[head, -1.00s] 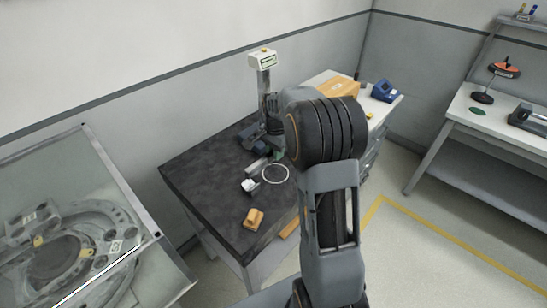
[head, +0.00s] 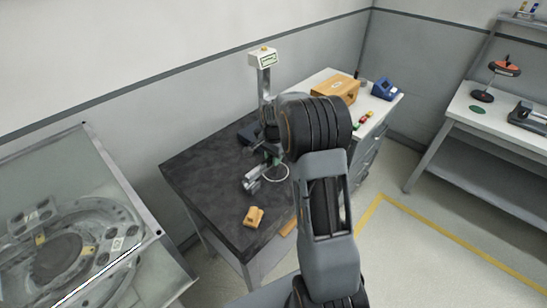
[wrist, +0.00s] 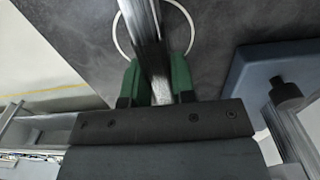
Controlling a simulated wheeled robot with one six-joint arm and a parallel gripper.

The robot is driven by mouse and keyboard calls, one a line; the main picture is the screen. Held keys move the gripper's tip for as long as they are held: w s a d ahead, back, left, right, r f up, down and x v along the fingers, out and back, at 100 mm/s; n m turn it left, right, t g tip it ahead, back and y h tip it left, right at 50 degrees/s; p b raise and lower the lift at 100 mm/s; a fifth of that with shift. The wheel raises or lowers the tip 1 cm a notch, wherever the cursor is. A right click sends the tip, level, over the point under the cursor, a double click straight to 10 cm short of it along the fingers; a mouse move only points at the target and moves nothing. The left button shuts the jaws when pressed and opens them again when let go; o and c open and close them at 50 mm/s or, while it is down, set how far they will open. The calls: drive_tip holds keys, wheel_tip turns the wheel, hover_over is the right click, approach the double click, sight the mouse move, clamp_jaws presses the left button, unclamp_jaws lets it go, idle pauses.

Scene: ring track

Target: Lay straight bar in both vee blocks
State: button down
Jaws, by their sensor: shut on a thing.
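My gripper (wrist: 157,72), with green fingers, is shut on the straight bar (wrist: 139,14), a silver bar that runs up out of the top of the wrist view. In the head view the gripper (head: 274,159) is small and partly behind my arm. The bar (head: 255,180) shows there slanting down to the left above the dark table (head: 205,180). A small pale grey block shape shows at its lower left end. I cannot make out the two vee blocks clearly, or whether the bar touches them.
A white ring (head: 287,174) lies on the table below the gripper. An orange block (head: 254,216) sits near the front edge. A column stand with a white display box (head: 263,58) rises at the back. A blue-grey base (wrist: 265,75) is close on the right in the wrist view.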

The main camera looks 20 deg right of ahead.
drive_tip(key=shift+f+b, duration=0.3)
drive_tip(key=shift+f, duration=0.15)
drive_tip(key=c, duration=0.9)
unclamp_jaws()
drive_tip(key=shift+c, duration=0.2)
wheel_tip(320, 180, up, 12)
drive_tip(key=s+a+r+n+t, duration=0.2)
drive_tip(key=s+a+r+n, duration=0.35)
drive_tip(key=s, duration=0.45)
drive_tip(key=s+a+f+n+t, duration=0.1)
drive_tip(key=s+a+f+n, duration=0.1)
drive_tip(key=s+n, duration=0.2)
drive_tip(key=s+a+f+n+t, duration=0.1)
drive_tip(key=s+a+n, duration=0.2)
drive_tip(key=s, duration=0.5)
drive_tip(key=shift+s+a+f+n, duration=0.2)
drive_tip(key=shift+s+f+n, duration=0.15)
drive_tip(key=shift+n, duration=0.3)
